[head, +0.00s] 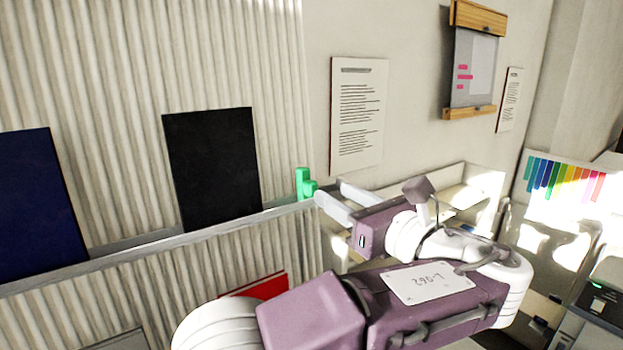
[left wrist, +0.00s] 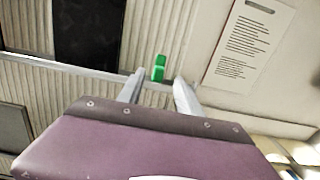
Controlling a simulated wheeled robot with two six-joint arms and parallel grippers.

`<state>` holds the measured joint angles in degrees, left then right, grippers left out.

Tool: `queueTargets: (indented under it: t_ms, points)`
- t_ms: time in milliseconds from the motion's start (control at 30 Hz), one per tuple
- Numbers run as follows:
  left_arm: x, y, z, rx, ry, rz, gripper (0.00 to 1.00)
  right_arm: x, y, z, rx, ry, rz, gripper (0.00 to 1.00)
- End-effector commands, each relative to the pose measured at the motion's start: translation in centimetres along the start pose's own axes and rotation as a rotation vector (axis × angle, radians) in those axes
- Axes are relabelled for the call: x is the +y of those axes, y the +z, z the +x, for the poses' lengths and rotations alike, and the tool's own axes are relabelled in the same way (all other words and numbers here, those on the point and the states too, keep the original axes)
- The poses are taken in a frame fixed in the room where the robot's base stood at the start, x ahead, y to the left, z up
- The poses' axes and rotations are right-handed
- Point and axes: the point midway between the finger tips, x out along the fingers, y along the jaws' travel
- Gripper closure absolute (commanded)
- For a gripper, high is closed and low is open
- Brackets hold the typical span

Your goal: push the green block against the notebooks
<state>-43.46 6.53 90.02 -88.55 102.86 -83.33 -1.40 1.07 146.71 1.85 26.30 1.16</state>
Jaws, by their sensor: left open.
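The green block (head: 305,185) is a small stepped shape on a narrow ledge, right of the notebooks. The black notebook (head: 212,165) stands leaning on the corrugated wall, with a gap between it and the block. The dark blue notebook (head: 40,200) leans farther left. My left gripper (head: 330,190) is open, its fingertips close to the block's right side in the head view. In the left wrist view the block (left wrist: 158,68) shows between and just beyond the two fingertips (left wrist: 158,80); I cannot tell whether they touch it. My right gripper is not in view.
The narrow ledge (head: 130,251) runs along the corrugated wall, free between block and black notebook. A red flat item (head: 265,287) sits lower, partly behind my arm. A printed sheet (head: 358,115) hangs on the wall. A pale open box (head: 470,185) is at the right.

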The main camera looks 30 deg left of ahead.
Motion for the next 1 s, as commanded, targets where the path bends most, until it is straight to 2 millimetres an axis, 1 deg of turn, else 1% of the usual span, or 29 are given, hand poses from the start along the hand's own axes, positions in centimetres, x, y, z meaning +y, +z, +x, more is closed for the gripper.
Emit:
queueTargets:
  t_ms: [33,100,200,300,433,667,700,767,800,833,1000]
  points:
    - [0.2,0.3,1.2,0.0,0.007,0.0,0.58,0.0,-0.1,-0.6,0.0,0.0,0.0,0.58]
    - [0.2,0.4,2.8,0.001,0.007,0.001,0.58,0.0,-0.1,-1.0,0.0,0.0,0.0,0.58]
    - [0.2,0.4,4.8,0.001,0.007,0.0,0.58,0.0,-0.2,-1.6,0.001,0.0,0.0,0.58]
    - [0.1,0.3,6.3,0.0,0.005,0.001,0.58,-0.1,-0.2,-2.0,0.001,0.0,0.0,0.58]
    - [0.1,0.1,7.3,0.001,0.002,0.0,0.58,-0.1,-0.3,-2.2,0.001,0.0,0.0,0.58]
    - [0.1,0.0,7.4,0.001,0.001,0.0,0.58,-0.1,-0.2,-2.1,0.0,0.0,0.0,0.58]
    - [0.1,0.0,7.4,0.001,0.001,0.0,0.64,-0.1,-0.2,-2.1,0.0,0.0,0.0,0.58]
    - [0.1,0.0,7.4,0.001,0.001,0.0,0.8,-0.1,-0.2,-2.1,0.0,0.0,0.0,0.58]
    - [0.1,0.0,7.4,0.001,0.001,0.0,0.92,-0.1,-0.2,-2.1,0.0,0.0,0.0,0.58]
    - [0.1,0.0,7.4,0.001,0.001,0.0,1.0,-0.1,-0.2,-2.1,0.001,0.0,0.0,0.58]
    - [0.1,0.0,7.4,0.001,0.001,0.0,1.0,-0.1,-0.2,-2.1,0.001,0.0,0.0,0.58]
